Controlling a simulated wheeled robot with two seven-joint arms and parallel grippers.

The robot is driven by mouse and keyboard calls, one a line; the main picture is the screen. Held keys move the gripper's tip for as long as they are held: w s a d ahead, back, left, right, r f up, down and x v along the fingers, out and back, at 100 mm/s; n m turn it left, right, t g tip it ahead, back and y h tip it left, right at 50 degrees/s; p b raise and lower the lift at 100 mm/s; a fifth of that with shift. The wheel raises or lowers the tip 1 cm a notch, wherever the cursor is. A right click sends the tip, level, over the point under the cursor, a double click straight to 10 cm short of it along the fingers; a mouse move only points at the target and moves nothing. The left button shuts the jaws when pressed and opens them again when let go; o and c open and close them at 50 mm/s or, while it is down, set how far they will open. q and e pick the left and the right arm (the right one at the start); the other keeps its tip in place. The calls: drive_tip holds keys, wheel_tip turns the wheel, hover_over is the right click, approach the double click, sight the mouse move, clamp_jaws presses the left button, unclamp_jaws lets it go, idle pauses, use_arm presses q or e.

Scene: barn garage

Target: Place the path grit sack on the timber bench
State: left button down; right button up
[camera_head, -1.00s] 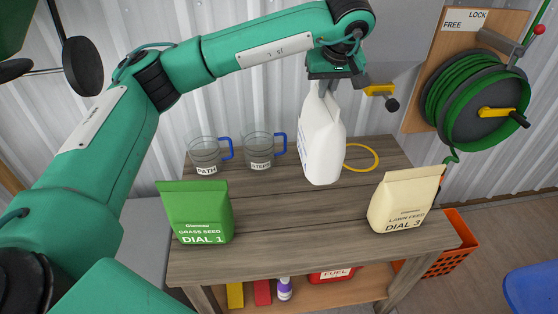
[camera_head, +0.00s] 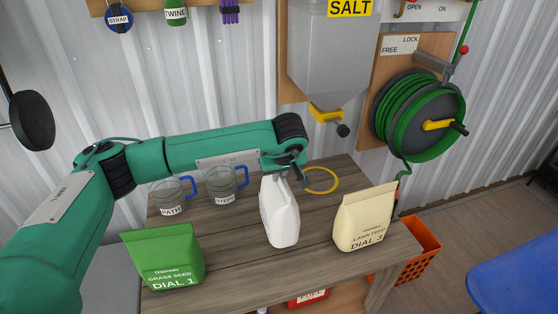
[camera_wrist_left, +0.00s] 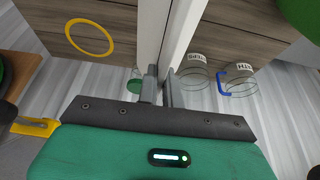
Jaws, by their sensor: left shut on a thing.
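A white sack (camera_head: 280,217), taken to be the path grit sack, stands upright over the middle of the timber bench (camera_head: 222,253). Its front text is too small to read. My left gripper (camera_head: 274,178) is shut on its top edge; the wrist view shows the fingers (camera_wrist_left: 160,88) pinching the white sack top (camera_wrist_left: 183,30). The sack's base is low over the planks, and I cannot tell whether it touches them. My right gripper is not in view.
The green grass seed bag (camera_head: 163,258) stands front left, the cream lawn feed bag (camera_head: 364,217) at right. Clear mugs labelled PATH (camera_head: 171,197) and STEPS (camera_head: 222,186) stand at the back left. A yellow ring (camera_head: 336,182) lies behind the sack. Bare planks show between the bags.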

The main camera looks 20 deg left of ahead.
sight(279, 184)
use_arm(q)
drive_tip(key=shift+f+p, duration=0.65)
drive_tip(key=shift+f, duration=1.4)
drive_tip(key=shift+f, duration=0.15)
drive_tip(key=c, duration=1.6)
unclamp_jaws()
drive_tip(key=shift+s, duration=0.1)
drive_tip(key=shift+o, duration=0.2)
